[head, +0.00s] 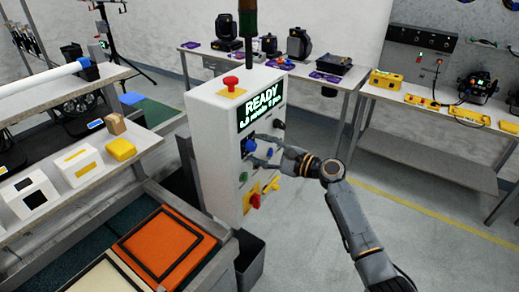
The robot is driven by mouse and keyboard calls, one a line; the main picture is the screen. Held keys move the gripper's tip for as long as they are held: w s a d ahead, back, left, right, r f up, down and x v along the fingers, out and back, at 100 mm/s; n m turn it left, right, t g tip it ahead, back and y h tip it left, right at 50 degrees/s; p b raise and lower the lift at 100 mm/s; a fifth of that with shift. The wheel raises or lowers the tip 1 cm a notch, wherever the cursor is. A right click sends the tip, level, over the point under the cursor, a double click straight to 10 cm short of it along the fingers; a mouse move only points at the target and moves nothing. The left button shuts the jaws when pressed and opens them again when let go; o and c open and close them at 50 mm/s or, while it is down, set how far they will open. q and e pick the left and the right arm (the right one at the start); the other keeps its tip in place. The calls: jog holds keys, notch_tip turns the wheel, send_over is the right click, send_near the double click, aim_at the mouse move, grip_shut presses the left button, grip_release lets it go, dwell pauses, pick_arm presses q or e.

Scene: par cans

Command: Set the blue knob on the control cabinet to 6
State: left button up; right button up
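The white control cabinet (212,150) stands upright in the middle of the head view. Its dark screen (262,105) reads READY in green, with a smaller line below that is hard to read. The blue knob (250,145) sits on the cabinet's front face, below the screen. My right gripper (262,150) reaches in from the right with its fingers at the blue knob. The fingers partly hide the knob's surroundings, so its pointer and numbers cannot be read. I cannot tell whether the fingers touch or grip it. My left gripper is out of view.
Below the blue knob are a green button (243,177) and a red and yellow switch (255,200). A red emergency button (231,83) is on top. Shelves with boxes (80,165) stand left. Tables with equipment (435,105) stand behind. Floor at right is clear.

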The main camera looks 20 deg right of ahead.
jog(key=shift+s+d, duration=0.1)
jog(key=v, duration=1.1)
jog(key=shift+s+d, duration=0.25)
jog(key=shift+s, duration=0.05)
